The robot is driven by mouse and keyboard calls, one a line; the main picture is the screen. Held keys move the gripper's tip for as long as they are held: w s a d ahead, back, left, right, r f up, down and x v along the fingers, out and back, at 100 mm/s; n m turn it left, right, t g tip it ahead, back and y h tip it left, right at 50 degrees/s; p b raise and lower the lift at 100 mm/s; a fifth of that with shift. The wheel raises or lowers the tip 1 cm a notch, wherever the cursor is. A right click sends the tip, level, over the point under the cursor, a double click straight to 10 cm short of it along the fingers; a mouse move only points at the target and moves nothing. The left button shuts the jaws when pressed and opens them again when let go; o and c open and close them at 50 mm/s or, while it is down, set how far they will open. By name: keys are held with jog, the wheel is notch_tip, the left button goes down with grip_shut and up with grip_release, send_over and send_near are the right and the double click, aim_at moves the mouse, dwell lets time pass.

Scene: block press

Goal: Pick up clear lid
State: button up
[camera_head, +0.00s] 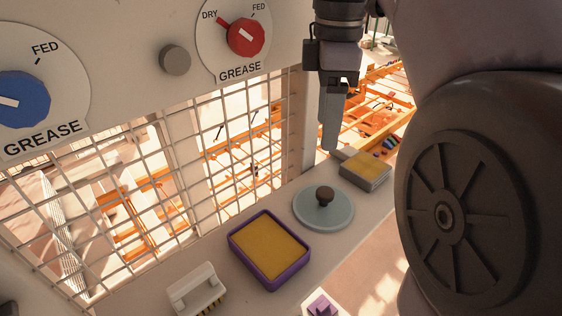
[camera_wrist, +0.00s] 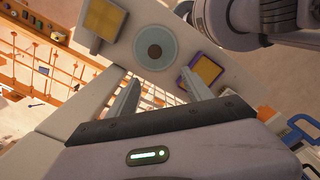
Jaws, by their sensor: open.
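The clear lid (camera_head: 338,217) is a pale, see-through round disc with a dark brown knob (camera_head: 325,195). It lies flat on the light shelf, between a purple-rimmed tray and a grey-edged block. The lid also shows in the wrist view (camera_wrist: 168,55), ahead of the fingers near the top middle. My gripper (camera_head: 331,142) is above the shelf, behind and near the lid in the head view, and does not touch it. In the wrist view my gripper (camera_wrist: 164,97) has its two fingers spread wide with nothing between them.
The purple tray (camera_head: 232,240) with a yellow filling stands left of the lid. A yellow-topped block (camera_head: 365,168) sits to its right. A white brush (camera_head: 197,291) lies at the front left. A wire grid (camera_head: 240,150) and a panel with a red knob (camera_head: 246,37) and blue knob (camera_head: 24,101) stand behind.

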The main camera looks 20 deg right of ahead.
jog(key=b, duration=0.3)
send_over(325, 191)
jog(key=s+d, duration=0.1)
notch_tip(325, 191, down, 7)
jog(key=a+f, duration=0.2)
jog(key=f, duration=0.1)
jog(key=shift+w+a+b, duration=0.25)
jog(key=shift+a+b, duration=0.1)
jog(key=shift+a, duration=0.05)
jog(key=shift+f, duration=0.3)
jog(key=d+f, duration=0.1)
jog(key=d+f+b, duration=0.1)
jog(key=f, duration=0.1)
jog(key=shift+d, duration=0.25)
jog(key=shift+w+a+f, duration=0.1)
jog(key=shift+a+f, duration=0.05)
jog(key=shift+f, duration=0.4)
jog(key=shift+w+a+f, duration=0.1)
jog(key=shift+a+f, duration=0.05)
jog(key=shift+f, duration=0.35)
jog(key=shift+w+a, duration=0.1)
jog(key=shift+a, duration=0.15)
jog(key=shift+d, duration=0.35)
jog(key=c, duration=0.6)
jog(key=shift+a, duration=0.2)
grip_shut()
